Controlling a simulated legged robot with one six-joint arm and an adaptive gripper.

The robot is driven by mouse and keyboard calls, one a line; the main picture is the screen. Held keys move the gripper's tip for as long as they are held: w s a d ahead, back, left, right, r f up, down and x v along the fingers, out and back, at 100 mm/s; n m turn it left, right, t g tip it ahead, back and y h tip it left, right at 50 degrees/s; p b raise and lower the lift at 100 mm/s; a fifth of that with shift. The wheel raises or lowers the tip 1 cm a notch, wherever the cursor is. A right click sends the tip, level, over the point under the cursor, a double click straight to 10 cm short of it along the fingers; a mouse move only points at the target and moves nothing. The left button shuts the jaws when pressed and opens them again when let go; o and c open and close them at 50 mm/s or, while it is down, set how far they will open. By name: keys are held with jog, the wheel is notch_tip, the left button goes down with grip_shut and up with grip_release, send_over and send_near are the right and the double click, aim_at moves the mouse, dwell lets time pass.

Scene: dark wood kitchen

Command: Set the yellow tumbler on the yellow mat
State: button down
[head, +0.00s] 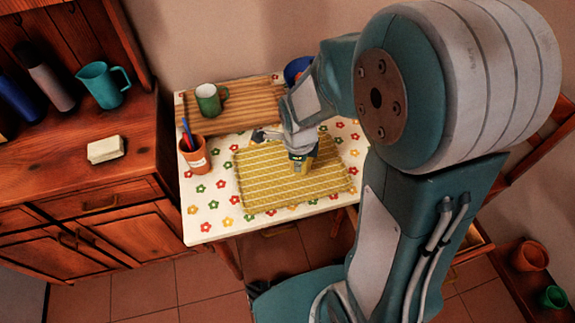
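The yellow mat (255,190) lies on a small table with a flower-print cloth. My gripper (302,166) points down over the right-middle part of the mat. A small yellow shape, which looks like the yellow tumbler (309,163), shows at the fingers, low over the mat or on it. My gripper and wrist hide most of it. I cannot tell whether the fingers are closed on it, or whether its base touches the mat.
A striped wooden board (245,112) with a green mug (209,100) lies behind the mat. A terracotta pot (195,155) with pens stands left of it. A blue bowl (295,70) is at the back. The mat's left and front are clear.

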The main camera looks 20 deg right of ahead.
jog(key=w+f, duration=0.4)
jog(key=w+a+f, duration=0.1)
jog(key=w+f, duration=0.1)
jog(key=shift+w+f, duration=0.15)
jog(key=shift+f, duration=1.65)
jog(key=c, duration=0.8)
grip_release()
jog(key=shift+f, duration=0.1)
